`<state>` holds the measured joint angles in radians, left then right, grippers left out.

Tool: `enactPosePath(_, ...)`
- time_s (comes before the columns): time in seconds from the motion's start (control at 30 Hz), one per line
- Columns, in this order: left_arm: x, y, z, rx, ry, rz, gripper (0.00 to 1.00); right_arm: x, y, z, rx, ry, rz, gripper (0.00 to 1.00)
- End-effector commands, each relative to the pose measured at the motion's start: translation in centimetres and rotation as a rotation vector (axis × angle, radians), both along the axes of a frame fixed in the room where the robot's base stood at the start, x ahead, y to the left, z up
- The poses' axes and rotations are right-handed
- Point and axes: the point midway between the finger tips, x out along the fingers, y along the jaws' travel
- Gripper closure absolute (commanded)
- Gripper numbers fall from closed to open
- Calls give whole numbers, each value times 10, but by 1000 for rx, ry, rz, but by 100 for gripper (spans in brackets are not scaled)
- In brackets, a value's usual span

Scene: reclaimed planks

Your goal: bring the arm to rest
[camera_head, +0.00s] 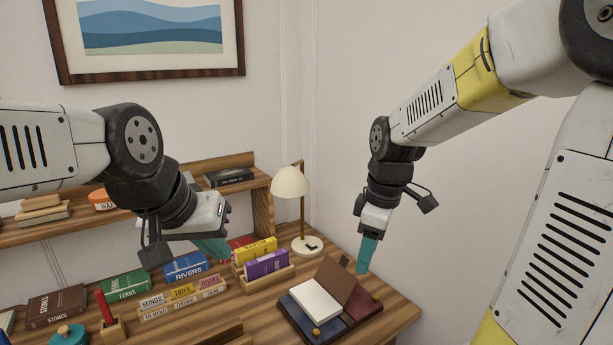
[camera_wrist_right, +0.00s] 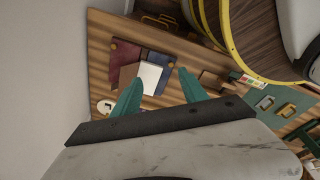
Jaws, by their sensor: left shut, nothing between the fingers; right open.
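My right arm reaches in from the right in the head view. Its gripper (camera_head: 364,266) points down, with teal fingers above the back right of the desk, near a tray of coloured panels (camera_head: 290,310). In the right wrist view the two teal fingers (camera_wrist_right: 160,76) stand apart with nothing between them; the desk and the tray are beyond. My left arm comes in from the left, and its gripper (camera_head: 216,249) is shut and empty, above the books in the middle of the desk. My left arm hides part of the shelf.
A lamp (camera_head: 292,182) stands at the back of the wooden desk (camera_head: 395,312). A white block (camera_head: 315,299) and a brown panel (camera_head: 340,283) are on the tray. Blue (camera_head: 186,267), green (camera_head: 126,286) and purple (camera_head: 267,263) books stand nearby. A raised shelf (camera_head: 262,205) runs along the wall.

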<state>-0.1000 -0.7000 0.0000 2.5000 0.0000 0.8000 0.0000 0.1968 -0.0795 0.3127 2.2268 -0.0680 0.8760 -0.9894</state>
Motion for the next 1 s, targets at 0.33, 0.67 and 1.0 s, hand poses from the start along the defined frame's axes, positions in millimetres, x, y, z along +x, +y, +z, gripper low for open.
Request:
enactPosePath(0.33,0,0,0,0,0,0,100,-67,-12,63,216,-194,-693,49)
enactPosePath(0.67,0,0,0,0,0,0,100,-99,-15,78,439,-221,-1017,49)
enactPosePath(1.0,0,0,0,0,0,0,100,-100,-15,79,449,-220,-1030,49)
